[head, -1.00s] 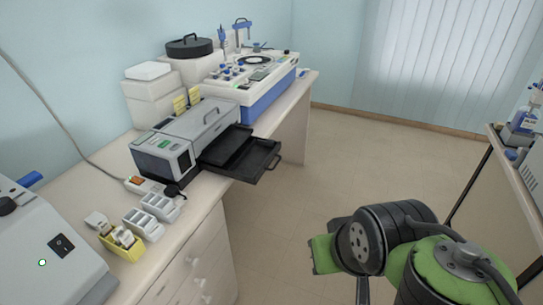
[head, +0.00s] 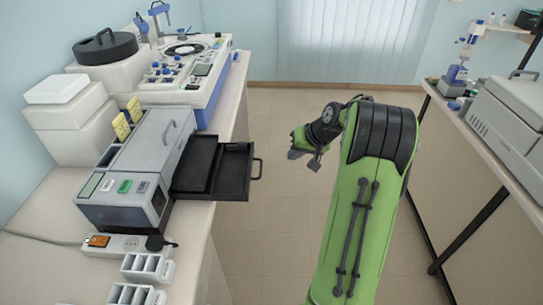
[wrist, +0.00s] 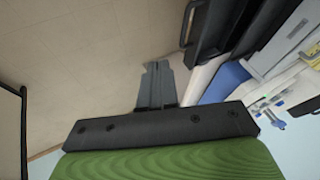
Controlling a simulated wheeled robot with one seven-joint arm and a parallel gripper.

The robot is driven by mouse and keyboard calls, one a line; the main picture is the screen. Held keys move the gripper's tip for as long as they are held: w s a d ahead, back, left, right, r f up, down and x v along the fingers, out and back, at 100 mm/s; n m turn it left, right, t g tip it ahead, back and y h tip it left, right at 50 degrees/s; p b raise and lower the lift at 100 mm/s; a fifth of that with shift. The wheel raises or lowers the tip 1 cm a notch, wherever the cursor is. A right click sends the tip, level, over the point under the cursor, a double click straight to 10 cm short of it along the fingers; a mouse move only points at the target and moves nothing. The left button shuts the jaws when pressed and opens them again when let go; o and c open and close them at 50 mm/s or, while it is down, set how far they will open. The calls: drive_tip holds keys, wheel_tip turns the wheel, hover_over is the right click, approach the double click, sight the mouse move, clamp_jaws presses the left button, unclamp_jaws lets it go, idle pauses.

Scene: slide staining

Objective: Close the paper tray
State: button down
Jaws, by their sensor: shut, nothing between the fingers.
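The black paper tray (head: 236,172) sticks out to the right from the grey printer (head: 145,150), past the counter's edge, with a handle (head: 258,168) at its outer end. The tray is open. My gripper (head: 302,147) is in the air over the floor, to the right of the tray handle and apart from it. In the wrist view the gripper fingers (wrist: 157,86) are together and empty. The black tray (wrist: 213,28) and its handle (wrist: 190,22) show at the top right of the wrist view, beyond the fingertips.
The left counter carries a blue-and-white staining machine (head: 180,75), white boxes (head: 65,120), a power strip (head: 120,244) and white slide racks (head: 147,267). A second bench (head: 460,150) stands at the right. The floor (head: 275,235) between them is clear.

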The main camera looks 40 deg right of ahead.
drive_tip(key=w+a+f+b, duration=0.1)
drive_tip(key=w+a+f, duration=0.3)
drive_tip(key=w+f, duration=0.3)
drive_tip(key=shift+a+f, duration=0.2)
drive_tip(key=shift+f, duration=0.3)
approach(228, 170)
drive_tip(key=x, duration=0.5)
drive_tip(key=shift+d+f, duration=0.15)
drive_tip(key=shift+w, duration=0.1)
